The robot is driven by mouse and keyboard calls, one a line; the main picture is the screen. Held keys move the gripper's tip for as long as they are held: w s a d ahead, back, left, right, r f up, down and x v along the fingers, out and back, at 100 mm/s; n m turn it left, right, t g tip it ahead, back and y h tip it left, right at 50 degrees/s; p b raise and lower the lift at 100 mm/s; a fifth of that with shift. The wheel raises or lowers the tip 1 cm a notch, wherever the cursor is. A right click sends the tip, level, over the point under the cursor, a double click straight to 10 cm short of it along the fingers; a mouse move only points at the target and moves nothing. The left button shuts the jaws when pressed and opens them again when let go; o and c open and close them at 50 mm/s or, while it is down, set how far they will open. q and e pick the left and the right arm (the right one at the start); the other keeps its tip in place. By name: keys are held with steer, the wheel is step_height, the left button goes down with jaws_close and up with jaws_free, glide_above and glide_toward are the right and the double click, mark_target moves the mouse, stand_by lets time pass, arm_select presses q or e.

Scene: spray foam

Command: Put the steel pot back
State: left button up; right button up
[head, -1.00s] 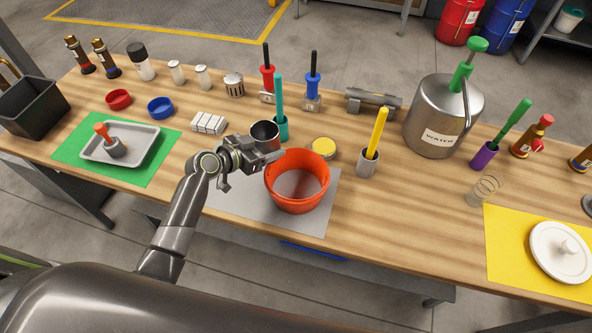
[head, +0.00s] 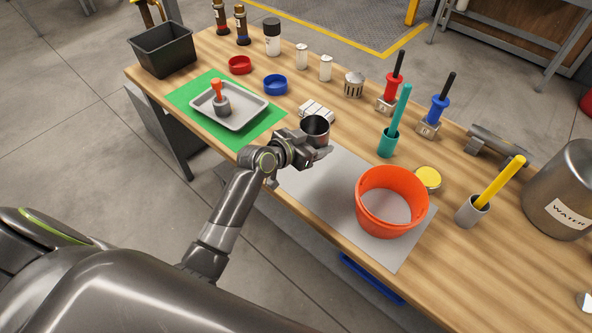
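The small steel pot (head: 316,131) is upright in my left gripper (head: 314,149), which is shut on its side. It is held above the table near the left end of the grey mat (head: 335,183), just in front of the white block pack. The green mat (head: 258,130) is to its left, with a grey tray (head: 252,112) holding an orange-handled tool (head: 219,96). My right gripper is not in view.
An orange bucket (head: 366,217) stands on the grey mat's right part. The white block pack (head: 316,111), red dish (head: 240,64), blue dish (head: 275,84) and teal tool holder (head: 388,143) stand behind. A black bin (head: 165,52) is at the far left.

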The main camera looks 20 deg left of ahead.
arm_select(q)
glide_above(311, 172)
step_height(311, 172, down, 5)
steer(key=shift+d+f, duration=0.1)
step_height(311, 172, down, 3)
steer(key=shift+f, duration=0.45)
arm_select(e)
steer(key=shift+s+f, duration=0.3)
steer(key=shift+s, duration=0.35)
arm_select(q)
steer(key=shift+f+b, duration=0.2)
steer(key=shift+b, duration=0.3)
steer(key=o, duration=1.3)
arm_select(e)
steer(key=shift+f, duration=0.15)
arm_select(q)
steer(key=shift+r, duration=0.1)
